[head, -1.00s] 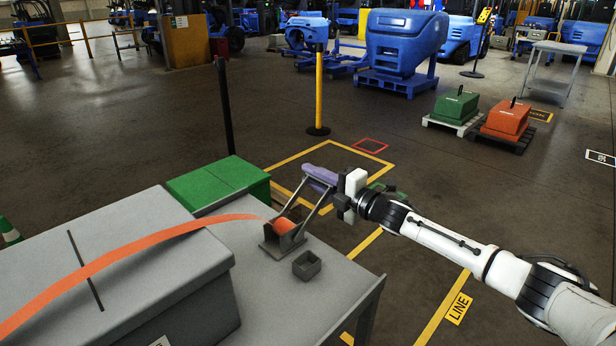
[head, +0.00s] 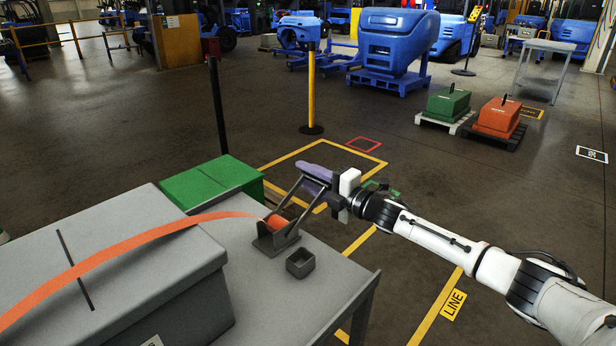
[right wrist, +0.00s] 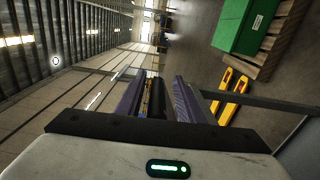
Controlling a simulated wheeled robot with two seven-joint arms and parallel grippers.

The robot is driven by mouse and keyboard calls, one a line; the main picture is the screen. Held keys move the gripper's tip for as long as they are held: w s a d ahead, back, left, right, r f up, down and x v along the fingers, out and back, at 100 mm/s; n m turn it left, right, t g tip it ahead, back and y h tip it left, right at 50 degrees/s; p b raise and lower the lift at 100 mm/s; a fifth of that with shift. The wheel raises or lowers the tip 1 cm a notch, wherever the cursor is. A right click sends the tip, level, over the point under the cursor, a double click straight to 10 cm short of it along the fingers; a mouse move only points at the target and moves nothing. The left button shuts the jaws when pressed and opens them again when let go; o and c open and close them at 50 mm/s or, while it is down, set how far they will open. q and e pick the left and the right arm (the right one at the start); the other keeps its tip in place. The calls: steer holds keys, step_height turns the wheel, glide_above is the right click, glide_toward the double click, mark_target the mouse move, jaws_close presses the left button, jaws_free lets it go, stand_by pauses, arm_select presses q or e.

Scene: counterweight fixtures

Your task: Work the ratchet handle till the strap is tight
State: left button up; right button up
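The ratchet (head: 275,243) stands on the grey table, with a roll of orange strap in its frame. The orange strap (head: 130,244) runs from it leftward in an arch over a large grey block. The handle's grey side arms (head: 308,210) slant up and right from the ratchet. My right gripper (head: 315,174) is at the handle's top end, its purple fingers across it. The fingertips partly hide the grip. My left gripper is not in view.
The grey block (head: 185,262) fills the table's left. A small grey open box (head: 300,263) sits beside the ratchet. A green box (head: 210,180) stands behind the table. A yellow post (head: 311,95) and a dark post (head: 218,105) stand beyond. The floor behind the right arm is mostly clear.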

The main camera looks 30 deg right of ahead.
steer(key=shift+d, duration=0.1)
steer(key=v, duration=1)
steer(key=shift+s, duration=0.15)
stand_by(0.6)
